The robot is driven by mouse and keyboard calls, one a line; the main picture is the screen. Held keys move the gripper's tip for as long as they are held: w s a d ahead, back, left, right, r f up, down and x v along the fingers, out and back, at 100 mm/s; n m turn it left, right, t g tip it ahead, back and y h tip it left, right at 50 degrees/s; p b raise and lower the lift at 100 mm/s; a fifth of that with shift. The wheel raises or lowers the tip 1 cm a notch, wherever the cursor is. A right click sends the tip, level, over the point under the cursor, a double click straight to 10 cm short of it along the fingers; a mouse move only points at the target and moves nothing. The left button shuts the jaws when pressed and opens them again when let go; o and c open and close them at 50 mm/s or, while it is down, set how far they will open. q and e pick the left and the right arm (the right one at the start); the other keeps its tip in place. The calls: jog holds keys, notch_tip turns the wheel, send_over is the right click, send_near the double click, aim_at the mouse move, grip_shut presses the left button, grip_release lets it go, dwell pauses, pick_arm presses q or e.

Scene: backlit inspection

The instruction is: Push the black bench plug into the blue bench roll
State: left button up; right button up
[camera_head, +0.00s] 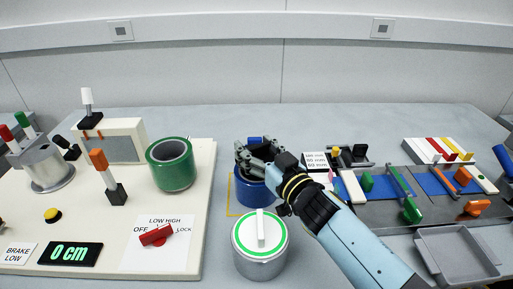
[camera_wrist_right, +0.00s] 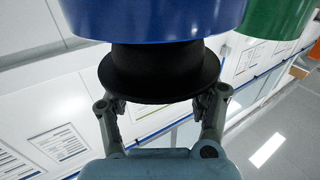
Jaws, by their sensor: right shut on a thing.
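The blue bench roll (camera_head: 250,190) stands upright near the middle of the bench in the head view. It fills the top of the right wrist view (camera_wrist_right: 150,18). My right gripper (camera_head: 257,158) is over the roll's top, its arm coming in from the lower right. In the right wrist view its fingers (camera_wrist_right: 163,100) are shut on the black bench plug (camera_wrist_right: 158,75) at its wide flange. The plug's narrower part meets the roll's end; how deep it sits inside is hidden. My left gripper is not in view.
A green roll (camera_head: 173,170) stands on the white board (camera_head: 140,262) to the left. A silver can with a green ring (camera_head: 258,265) stands close in front of the blue roll. Trays with coloured tools (camera_head: 388,203) and an empty grey tray (camera_head: 455,255) lie to the right.

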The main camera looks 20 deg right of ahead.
jog(key=shift+f, duration=0.3)
jog(key=shift+f+b, duration=1.4)
jog(key=shift+f, duration=0.1)
jog(key=shift+r, duration=0.1)
jog(key=o, duration=1.1)
jog(key=shift+o, duration=0.2)
jog(key=shift+r, duration=0.1)
jog(key=shift+r, duration=4.9)
